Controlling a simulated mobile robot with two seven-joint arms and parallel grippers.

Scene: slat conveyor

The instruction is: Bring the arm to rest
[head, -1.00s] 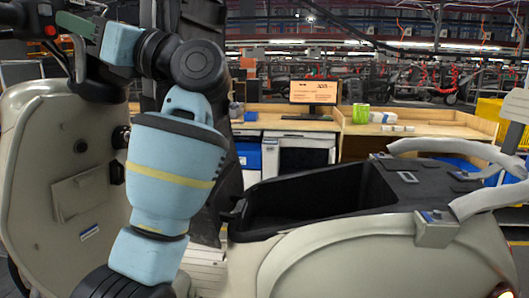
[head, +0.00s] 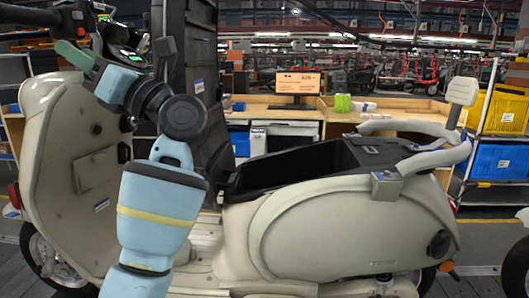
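My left arm (head: 160,212), light blue with black joints, rises from the bottom of the head view in front of a cream scooter (head: 340,230). Its wrist bends up and left, and my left gripper (head: 72,54), with a green part at its end, is in front of the scooter's handlebar area at the upper left. Whether it touches the handlebar I cannot tell, nor whether the fingers are open or shut. No held object shows. My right gripper is not in view.
The scooter's seat opening (head: 290,172) is an open black compartment. Behind stand a wooden workbench (head: 270,112) with a monitor (head: 297,81), and a rack at the right with yellow (head: 505,112) and blue bins (head: 497,161). A wheel of another vehicle (head: 517,268) shows at the right edge.

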